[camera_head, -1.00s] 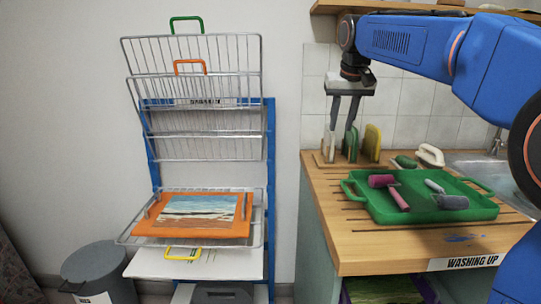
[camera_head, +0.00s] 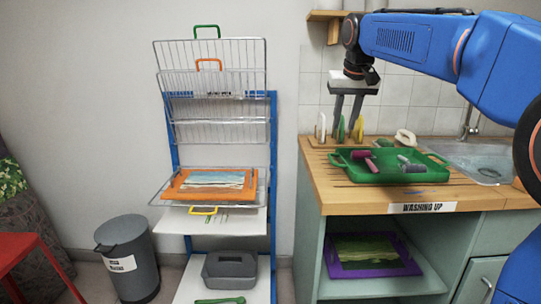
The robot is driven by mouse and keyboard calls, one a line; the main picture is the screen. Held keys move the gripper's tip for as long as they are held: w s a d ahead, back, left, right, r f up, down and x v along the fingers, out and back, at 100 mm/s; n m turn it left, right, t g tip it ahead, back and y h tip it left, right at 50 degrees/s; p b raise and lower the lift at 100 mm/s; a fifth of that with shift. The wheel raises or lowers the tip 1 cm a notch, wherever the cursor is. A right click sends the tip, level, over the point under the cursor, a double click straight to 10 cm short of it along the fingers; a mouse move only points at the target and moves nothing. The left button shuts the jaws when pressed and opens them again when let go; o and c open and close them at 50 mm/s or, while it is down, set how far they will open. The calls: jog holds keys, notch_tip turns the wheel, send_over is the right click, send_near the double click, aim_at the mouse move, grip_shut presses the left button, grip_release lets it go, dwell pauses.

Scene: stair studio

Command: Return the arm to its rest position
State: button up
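My gripper (camera_head: 348,118) hangs from my blue arm at the upper right, fingers pointing down. Its two dark fingers are apart and nothing shows between them. In the picture it is above the wooden counter (camera_head: 320,190), in front of the tiled wall and near upright white, green and yellow items (camera_head: 358,128) standing at the counter's back. I cannot tell the exact gap between the fingertips and these items.
A green tray (camera_head: 345,172) with rollers sits on the counter, beside a sink (camera_head: 485,165). A wire drying rack (camera_head: 262,195) holds an orange-framed painting (camera_head: 210,184). A grey bin (camera_head: 130,262) and red stool (camera_head: 25,248) stand left. A purple-framed picture (camera_head: 375,270) lies under the counter.

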jog(key=s+d+f, duration=0.2)
jog(key=s+f, duration=0.3)
jog(key=s, duration=0.4)
jog(key=s+d+f, duration=0.3)
jog(key=s+f, duration=0.2)
jog(key=s, duration=0.5)
jog(key=s+d+f, duration=0.2)
jog(key=s+f, duration=1.8)
jog(key=shift+s, duration=0.3)
